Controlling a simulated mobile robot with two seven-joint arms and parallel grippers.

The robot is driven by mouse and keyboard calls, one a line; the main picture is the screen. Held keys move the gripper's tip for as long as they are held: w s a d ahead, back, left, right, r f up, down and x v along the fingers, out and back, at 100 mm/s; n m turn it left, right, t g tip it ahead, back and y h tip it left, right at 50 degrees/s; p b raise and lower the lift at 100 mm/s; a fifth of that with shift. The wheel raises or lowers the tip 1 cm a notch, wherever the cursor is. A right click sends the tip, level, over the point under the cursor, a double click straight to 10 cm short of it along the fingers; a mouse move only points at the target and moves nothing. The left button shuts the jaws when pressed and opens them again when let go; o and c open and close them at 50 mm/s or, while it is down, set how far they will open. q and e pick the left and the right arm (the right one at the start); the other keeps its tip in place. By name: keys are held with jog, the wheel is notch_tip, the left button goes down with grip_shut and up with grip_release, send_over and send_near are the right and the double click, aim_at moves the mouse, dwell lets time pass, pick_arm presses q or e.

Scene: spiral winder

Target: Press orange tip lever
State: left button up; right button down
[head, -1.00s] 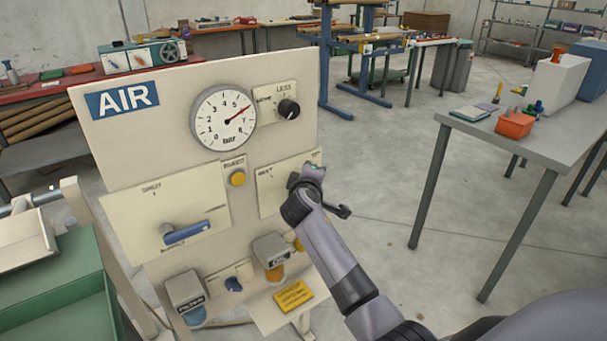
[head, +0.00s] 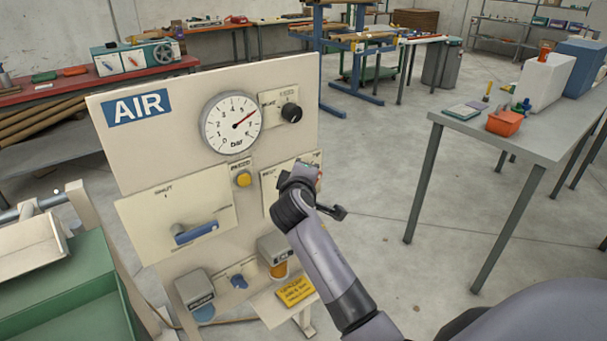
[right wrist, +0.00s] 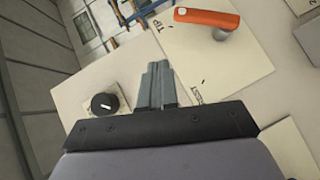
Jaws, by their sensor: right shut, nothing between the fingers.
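The orange lever (right wrist: 207,18) is mounted on a cream plate (right wrist: 215,65) lettered "TIP" at the top of the right wrist view. In the head view my arm hides most of it. My right gripper (right wrist: 158,75) is shut and empty. Its fingertips point at the panel, beside the lever and apart from it in the picture. In the head view the right gripper (head: 303,172) is in front of the panel's right edge, over that plate (head: 270,190). My left gripper is not in view.
The AIR panel (head: 145,165) carries a gauge (head: 232,124), a black knob (head: 291,112), a yellow button (head: 243,179) and a blue lever (head: 195,233). A green bin (head: 85,285) stands left. A grey table (head: 540,135) is at the right, with open floor between.

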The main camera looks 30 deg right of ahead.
jog(key=shift+r+v, duration=0.25)
jog(key=shift+v, duration=0.85)
jog(key=shift+r+v, duration=0.2)
jog(key=shift+v, duration=0.95)
jog(key=shift+d, duration=0.25)
jog(key=s+a+f+y, duration=0.3)
jog(key=s+f, duration=0.2)
jog(key=f, duration=0.4)
jog(key=s+a+f+y, duration=0.4)
jog(key=s+f, duration=0.1)
jog(key=f, duration=0.5)
jog(key=s+a+f+m+y, duration=0.2)
jog(key=s+f, duration=0.2)
jog(key=s, duration=0.4)
jog(key=s+a+f+m+g+y, duration=0.1)
jog(key=s+a+f+m+y, duration=0.1)
jog(key=s, duration=0.7)
jog(key=shift+a+f+m+y, duration=0.3)
jog(key=shift+a+f+m, duration=0.2)
jog(key=shift+a+f, duration=0.35)
jog(key=shift+w+d+f, duration=0.1)
jog(key=shift+d, duration=0.05)
